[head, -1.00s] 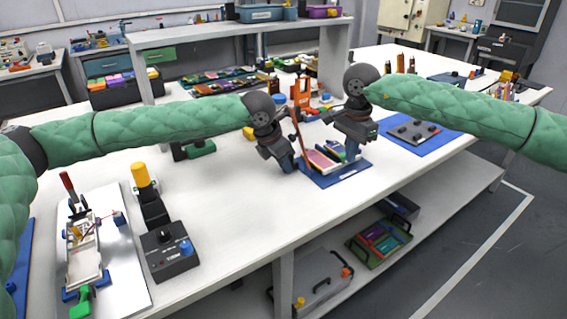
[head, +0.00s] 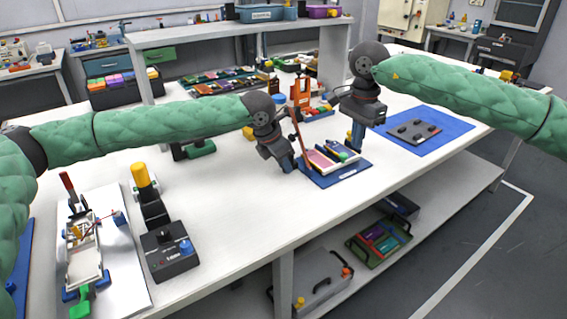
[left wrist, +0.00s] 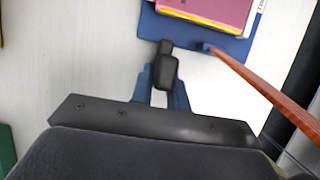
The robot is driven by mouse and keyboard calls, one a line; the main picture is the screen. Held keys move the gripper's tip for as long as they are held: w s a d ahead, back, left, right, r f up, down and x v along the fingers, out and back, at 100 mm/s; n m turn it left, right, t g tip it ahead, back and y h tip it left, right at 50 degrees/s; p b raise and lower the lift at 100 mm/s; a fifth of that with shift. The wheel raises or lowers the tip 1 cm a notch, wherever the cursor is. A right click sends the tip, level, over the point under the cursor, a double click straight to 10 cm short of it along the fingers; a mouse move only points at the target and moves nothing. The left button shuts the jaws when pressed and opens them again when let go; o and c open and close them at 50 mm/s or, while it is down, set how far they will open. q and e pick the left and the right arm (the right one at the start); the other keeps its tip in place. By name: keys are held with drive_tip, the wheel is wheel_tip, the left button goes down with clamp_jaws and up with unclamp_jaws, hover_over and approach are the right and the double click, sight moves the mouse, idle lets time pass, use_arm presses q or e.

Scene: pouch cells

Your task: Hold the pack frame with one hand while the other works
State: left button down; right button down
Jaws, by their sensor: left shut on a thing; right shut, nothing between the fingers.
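The pack frame (head: 343,171) has a blue base on the white table and holds pink and other coloured flat cells (head: 322,160). My left gripper (head: 289,165) is at its left edge. In the left wrist view my left fingers (left wrist: 163,75) are shut on a black grip piece (left wrist: 166,70) at the edge of the blue base (left wrist: 180,43). My right gripper (head: 356,147) is shut and empty, above the right back side of the frame; its tips are partly hard to make out.
An orange stand (head: 301,92) is behind the frame. A blue mat (head: 440,126) with a grey plate (head: 413,131) lies to the right. A black device (head: 168,252) and a silver board (head: 125,270) with a white fixture are at the left. The middle table is clear.

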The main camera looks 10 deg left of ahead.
use_arm(q)
drive_tip(key=c, duration=1.3)
unclamp_jaws()
